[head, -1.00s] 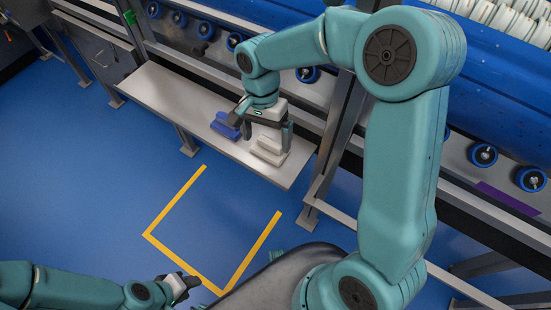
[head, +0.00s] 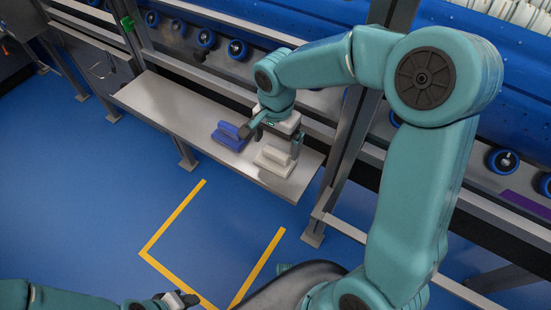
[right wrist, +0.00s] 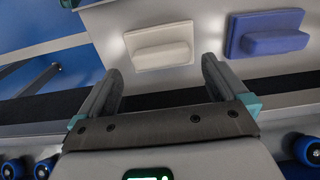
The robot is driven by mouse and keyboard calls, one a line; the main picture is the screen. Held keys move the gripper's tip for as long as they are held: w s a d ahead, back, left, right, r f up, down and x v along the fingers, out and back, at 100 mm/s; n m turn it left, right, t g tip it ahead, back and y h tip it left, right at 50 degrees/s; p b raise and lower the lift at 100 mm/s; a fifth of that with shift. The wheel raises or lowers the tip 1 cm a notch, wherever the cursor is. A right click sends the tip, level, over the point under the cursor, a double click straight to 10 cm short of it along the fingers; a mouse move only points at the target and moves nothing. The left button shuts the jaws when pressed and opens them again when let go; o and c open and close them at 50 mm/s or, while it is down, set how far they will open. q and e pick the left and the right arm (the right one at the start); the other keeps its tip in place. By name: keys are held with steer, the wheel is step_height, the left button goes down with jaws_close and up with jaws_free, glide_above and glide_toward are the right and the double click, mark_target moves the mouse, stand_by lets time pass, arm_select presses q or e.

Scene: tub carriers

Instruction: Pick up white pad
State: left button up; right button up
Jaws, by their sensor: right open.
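The white pad (head: 275,160), a flat block with a raised grip bar, lies near the right end of a narrow grey shelf (head: 165,108). My right gripper (head: 272,139) is open and empty just above and behind it. In the right wrist view the white pad (right wrist: 160,48) lies ahead of the gap between my open fingers (right wrist: 162,66), apart from them. My left gripper (head: 178,300) is at the bottom edge of the head view, far from the shelf; its jaws are too small and cut off to read.
A similar blue pad (head: 230,136) lies on the shelf just left of the white one. A metal post (head: 345,150) stands at the shelf's right end. Blue rollers (head: 237,48) line the rack behind. A yellow outline (head: 170,262) marks clear blue floor in front.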

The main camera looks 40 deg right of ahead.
mark_target(276, 152)
step_height(276, 152, down, 4)
steer(key=shift+w+f, duration=0.1)
steer(key=c, duration=0.9)
step_height(276, 152, up, 20)
steer(key=p, duration=0.3)
